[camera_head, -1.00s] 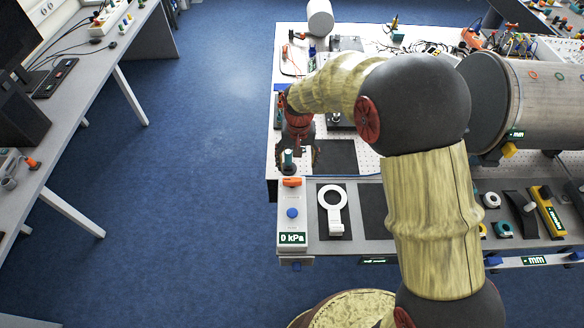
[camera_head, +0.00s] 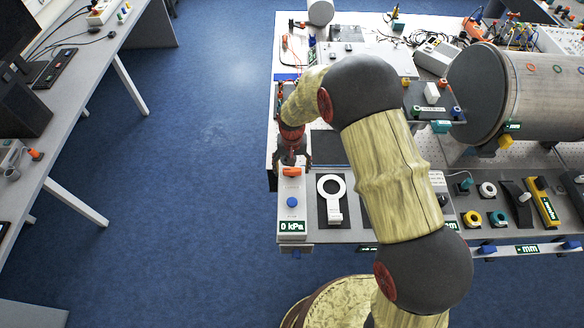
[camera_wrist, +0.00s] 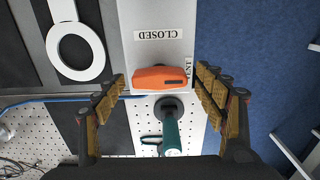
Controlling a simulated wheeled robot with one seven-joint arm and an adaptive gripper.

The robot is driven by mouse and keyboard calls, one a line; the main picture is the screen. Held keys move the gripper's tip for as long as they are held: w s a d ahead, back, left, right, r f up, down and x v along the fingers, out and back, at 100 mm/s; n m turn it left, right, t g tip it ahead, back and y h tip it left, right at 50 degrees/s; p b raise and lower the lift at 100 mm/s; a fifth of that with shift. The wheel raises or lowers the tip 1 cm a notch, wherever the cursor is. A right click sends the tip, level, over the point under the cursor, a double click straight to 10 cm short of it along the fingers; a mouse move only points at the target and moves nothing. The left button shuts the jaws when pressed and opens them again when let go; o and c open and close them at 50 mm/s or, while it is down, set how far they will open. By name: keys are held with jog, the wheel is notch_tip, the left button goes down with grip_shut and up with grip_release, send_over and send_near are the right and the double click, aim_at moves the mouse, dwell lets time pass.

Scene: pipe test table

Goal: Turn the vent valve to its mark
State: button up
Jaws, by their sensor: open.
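The vent valve's orange handle (camera_head: 292,171) sits on a light panel at the table's left front corner. In the wrist view the handle (camera_wrist: 160,78) lies crosswise, between a CLOSED label (camera_wrist: 160,34) and a partly hidden label ending in "ENT" (camera_wrist: 188,68) at its right end. My gripper (camera_wrist: 163,92) is open, with one finger on either side of the handle in that view. No contact with it shows. In the head view my gripper (camera_head: 292,161) is just behind the handle.
A teal-handled upright tool (camera_wrist: 170,132) stands close to the orange handle, between my fingers in the wrist view. A blue button (camera_head: 292,202) and 0 kPa display (camera_head: 292,226) are in front. A white ring-shaped tool (camera_head: 332,190) lies to the right. Floor is free on the left.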

jog(key=c, duration=1.1)
jog(key=shift+c, duration=0.3)
